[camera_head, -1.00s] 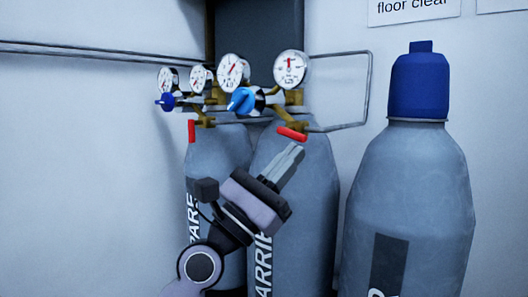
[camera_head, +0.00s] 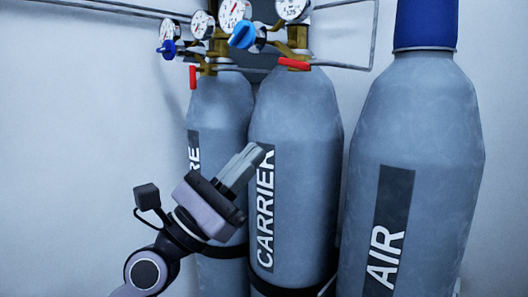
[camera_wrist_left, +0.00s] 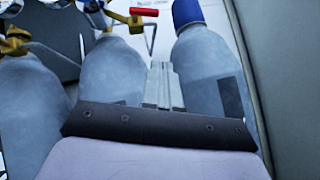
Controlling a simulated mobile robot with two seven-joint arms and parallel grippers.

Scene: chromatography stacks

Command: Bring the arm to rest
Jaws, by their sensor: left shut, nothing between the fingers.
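My left gripper (camera_head: 243,163) is shut and empty. In the head view it points up and to the right, in front of the carrier cylinder (camera_head: 297,130), and its fingers overlap that cylinder's left edge in the picture. Whether it touches the cylinder I cannot tell. In the left wrist view the closed fingers (camera_wrist_left: 163,85) stand upright in the middle, between the carrier cylinder (camera_wrist_left: 115,75) and the air cylinder (camera_wrist_left: 212,85). My right gripper is not in view.
A second grey cylinder (camera_head: 218,105) stands behind on the left. Gauges (camera_head: 235,12), a blue knob (camera_head: 243,34) and red levers (camera_head: 293,63) sit above the cylinders. The blue-capped air cylinder (camera_head: 420,110) stands right. Plain wall (camera_head: 80,130) lies left.

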